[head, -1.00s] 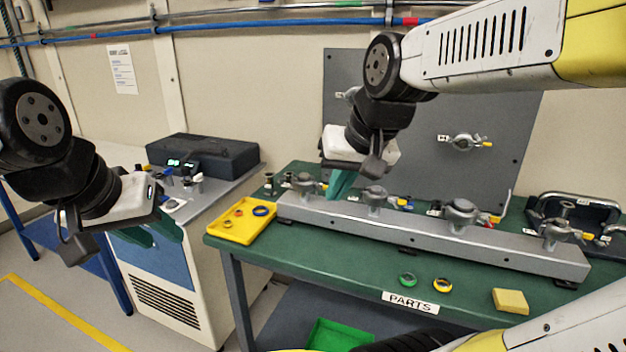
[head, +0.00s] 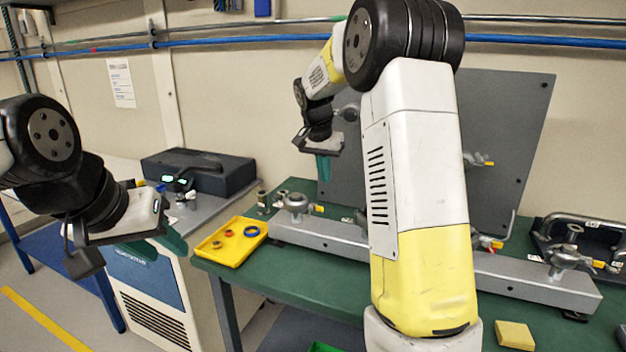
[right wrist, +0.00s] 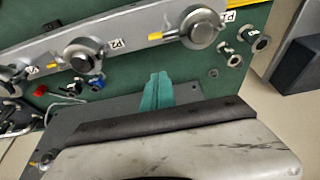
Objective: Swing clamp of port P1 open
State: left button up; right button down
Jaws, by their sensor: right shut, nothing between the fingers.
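The clamp of port P1 (head: 297,203) is the leftmost grey clamp on the rail in the head view, its yellow-tipped handle pointing right. In the right wrist view the same clamp (right wrist: 201,28) sits by the P1 label (right wrist: 230,15) and looks closed around its port. My right gripper (head: 323,168) is above and behind the rail near the grey panel, apart from the clamp. Its green fingers (right wrist: 157,90) are shut and empty. My left gripper (head: 160,246) hangs over the equipment cabinet at left, fingers apart and empty.
The grey rail (head: 535,278) carries several clamps; my right arm hides its middle. The P2 clamp (right wrist: 82,55) is beside P1's. A yellow tray (head: 215,256) with rings lies left of the rail. The upright grey panel (head: 510,120) stands behind. A yellow block (head: 515,335) lies at front right.

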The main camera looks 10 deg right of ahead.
jog(key=x, duration=0.7)
jog(key=shift+d+f, duration=0.1)
jog(key=shift+f, duration=0.2)
jog(key=shift+s+a+f, duration=0.15)
jog(key=shift+a+f, duration=0.05)
jog(key=shift+f, duration=0.05)
jog(key=shift+s+a, duration=0.45)
jog(key=shift+s, duration=0.25)
jog(key=shift+s+a, duration=0.45)
jog(key=shift+s, duration=0.25)
jog(key=shift+a, duration=0.15)
